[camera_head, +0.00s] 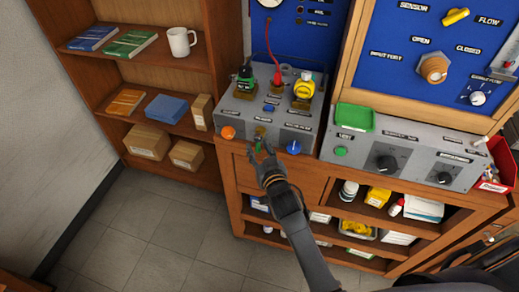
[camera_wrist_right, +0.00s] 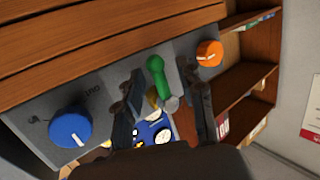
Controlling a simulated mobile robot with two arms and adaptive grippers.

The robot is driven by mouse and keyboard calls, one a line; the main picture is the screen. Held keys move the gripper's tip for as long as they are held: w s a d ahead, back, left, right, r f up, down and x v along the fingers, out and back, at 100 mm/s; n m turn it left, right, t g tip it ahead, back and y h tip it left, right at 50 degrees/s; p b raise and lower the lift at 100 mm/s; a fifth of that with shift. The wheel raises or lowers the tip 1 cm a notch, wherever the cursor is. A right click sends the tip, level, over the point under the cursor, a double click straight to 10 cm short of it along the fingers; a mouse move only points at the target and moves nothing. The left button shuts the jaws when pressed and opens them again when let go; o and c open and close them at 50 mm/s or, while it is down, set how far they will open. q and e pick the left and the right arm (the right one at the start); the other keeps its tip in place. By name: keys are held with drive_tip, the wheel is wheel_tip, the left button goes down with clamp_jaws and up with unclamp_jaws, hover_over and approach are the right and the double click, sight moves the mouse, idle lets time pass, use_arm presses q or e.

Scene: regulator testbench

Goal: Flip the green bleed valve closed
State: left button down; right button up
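The green bleed valve (camera_wrist_right: 157,76) is a small green lever on a metallic stem, on the front of the grey regulator box (camera_head: 232,106). In the right wrist view it stands between the two dark fingers of my right gripper (camera_wrist_right: 160,72), with visible gaps on both sides. In the head view my right gripper (camera_head: 261,152) is at the box's front, and its fingers partly cover the valve (camera_head: 260,133). The gripper is open and does not appear to hold the lever. My left gripper is not in view.
An orange knob (camera_head: 228,132) and a blue knob (camera_head: 294,147) flank the valve closely. Green, red and yellow fittings stand on top of the box, with a red cable (camera_head: 270,42). A second grey control box (camera_head: 400,150) sits to the right. Open floor lies at lower left.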

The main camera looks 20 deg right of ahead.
drive_tip(key=s+r, duration=0.2)
drive_tip(key=s, duration=0.9)
drive_tip(key=shift+s, duration=0.4)
